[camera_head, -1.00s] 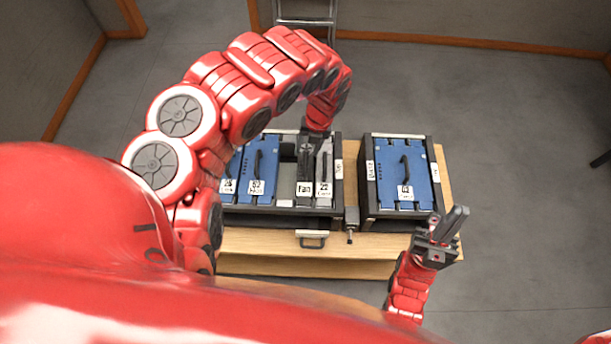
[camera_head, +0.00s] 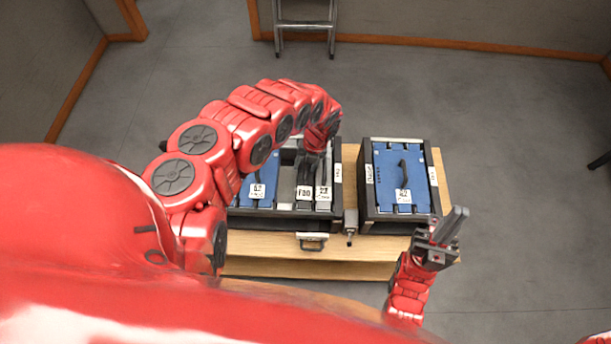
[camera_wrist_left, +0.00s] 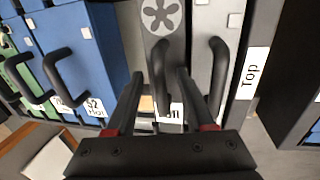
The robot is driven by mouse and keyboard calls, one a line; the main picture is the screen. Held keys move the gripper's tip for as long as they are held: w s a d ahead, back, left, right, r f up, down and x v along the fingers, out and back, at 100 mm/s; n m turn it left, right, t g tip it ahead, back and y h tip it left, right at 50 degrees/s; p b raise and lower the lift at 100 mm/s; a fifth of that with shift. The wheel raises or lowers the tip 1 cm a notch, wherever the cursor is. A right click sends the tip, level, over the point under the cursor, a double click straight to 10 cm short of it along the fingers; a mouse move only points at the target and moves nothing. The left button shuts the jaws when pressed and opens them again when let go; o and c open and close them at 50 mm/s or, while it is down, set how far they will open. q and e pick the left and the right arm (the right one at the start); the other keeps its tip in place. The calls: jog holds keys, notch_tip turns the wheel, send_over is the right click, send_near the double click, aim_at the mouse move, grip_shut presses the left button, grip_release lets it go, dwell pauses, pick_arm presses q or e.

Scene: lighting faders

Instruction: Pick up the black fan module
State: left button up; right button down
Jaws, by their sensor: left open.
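The fan module (camera_head: 304,192) sits in a slot of the left rack, marked with a white Fan label. In the left wrist view it has a dark grey face (camera_wrist_left: 162,45) with a fan symbol and a black upright handle (camera_wrist_left: 157,70). My left gripper (camera_head: 312,158) is over the module. In the left wrist view my left gripper (camera_wrist_left: 159,76) is open, with a finger on each side of the handle; contact cannot be told. A finger partly hides the label. My right gripper (camera_head: 448,228) is at the front right, away from the racks; its jaw opening is unclear.
A light grey module (camera_head: 324,192) with its own handle stands right beside the fan module. Blue modules (camera_head: 257,190) fill slots to the left, past an empty slot. A second rack (camera_head: 367,205) with a blue module stands to the right on the wooden table (camera_head: 270,243).

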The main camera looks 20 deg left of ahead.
pick_arm(q)
grip_shut()
jog(key=shift+w+r, duration=0.1)
dwell(1.2)
